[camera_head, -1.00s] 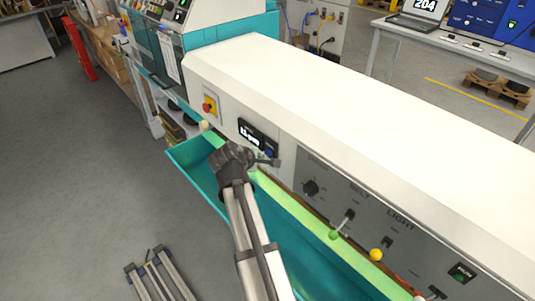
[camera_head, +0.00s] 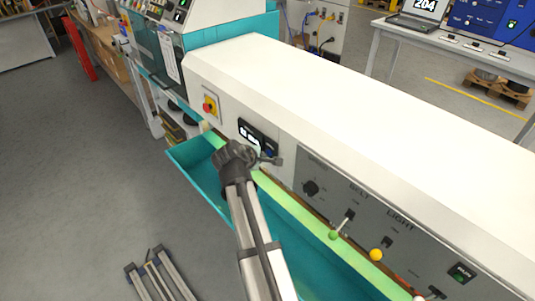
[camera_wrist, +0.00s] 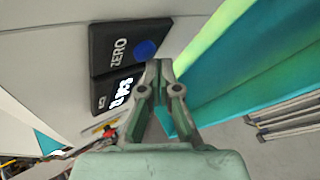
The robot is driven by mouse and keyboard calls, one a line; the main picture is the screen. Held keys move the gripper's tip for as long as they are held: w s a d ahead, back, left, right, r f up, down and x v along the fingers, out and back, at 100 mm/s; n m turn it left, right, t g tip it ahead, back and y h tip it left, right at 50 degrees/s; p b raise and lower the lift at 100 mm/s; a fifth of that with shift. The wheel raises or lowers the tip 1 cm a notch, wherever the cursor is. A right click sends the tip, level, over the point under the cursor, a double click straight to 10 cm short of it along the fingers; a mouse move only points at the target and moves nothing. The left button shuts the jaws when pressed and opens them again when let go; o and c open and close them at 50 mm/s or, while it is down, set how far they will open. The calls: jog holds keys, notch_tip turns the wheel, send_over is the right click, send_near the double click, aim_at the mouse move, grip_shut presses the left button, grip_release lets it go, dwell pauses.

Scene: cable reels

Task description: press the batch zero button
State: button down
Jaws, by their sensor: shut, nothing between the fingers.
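The batch zero button is a round blue button (camera_wrist: 145,49) beside the word ZERO on a black panel (camera_wrist: 103,45) in the wrist view. A lit display (camera_wrist: 117,92) sits on the same panel. The button's face is uncovered there. I cannot tell whether the tips touch anything.
A red and yellow switch (camera_head: 209,105) is left of the panel. A dark knob (camera_head: 311,187) and several levers are to the right. A teal trough (camera_head: 190,167) with a green edge runs below the machine front, under my arm.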

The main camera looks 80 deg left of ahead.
jog(key=shift+w+a, duration=0.25)
jog(key=shift+w, duration=0.15)
dwell(0.8)
jog(key=shift+s+d, duration=0.1)
jog(key=shift+s, duration=0.05)
jog(key=shift+s+d, duration=0.4)
jog(key=shift+s, duration=0.2)
jog(key=shift+s, duration=0.1)
jog(key=shift+s+d, duration=0.4)
jog(key=shift+s, duration=0.3)
jog(key=shift+s+d, duration=0.45)
jog(key=shift+s, duration=0.2)
jog(key=shift+s+d, duration=0.4)
jog(key=shift+s, duration=0.3)
